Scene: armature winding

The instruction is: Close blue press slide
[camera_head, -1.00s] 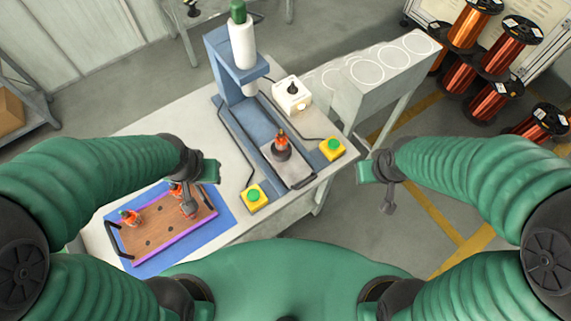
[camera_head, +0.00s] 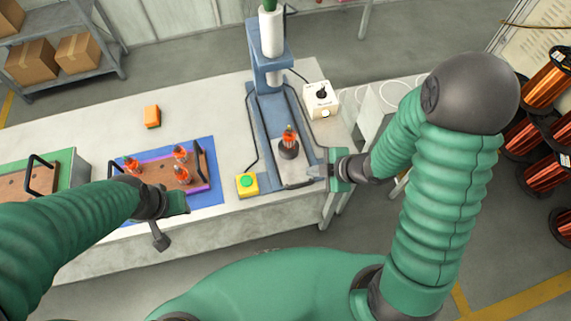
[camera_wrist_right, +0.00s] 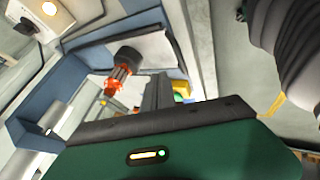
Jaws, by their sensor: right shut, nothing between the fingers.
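The blue press (camera_head: 270,62) stands at the back of the bench. Its slide plate (camera_head: 293,175) is pulled out to the front, clear of the press head, and carries an upright orange-and-black armature (camera_head: 289,143). The plate (camera_wrist_right: 155,48) and the armature (camera_wrist_right: 121,72) also show in the right wrist view. My right gripper (camera_head: 318,171) is shut and empty at the plate's right front side; I cannot tell whether it touches. The slide's front handle is not clearly visible. My left gripper (camera_head: 160,238) hangs in front of the bench, away from the press; its jaw opening is unclear.
A yellow box with a green button (camera_head: 247,184) sits left of the slide. A white control box (camera_head: 320,99) stands right of the press. A tray with several armatures lies on a blue mat (camera_head: 207,190). An orange block (camera_head: 152,116) lies behind it.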

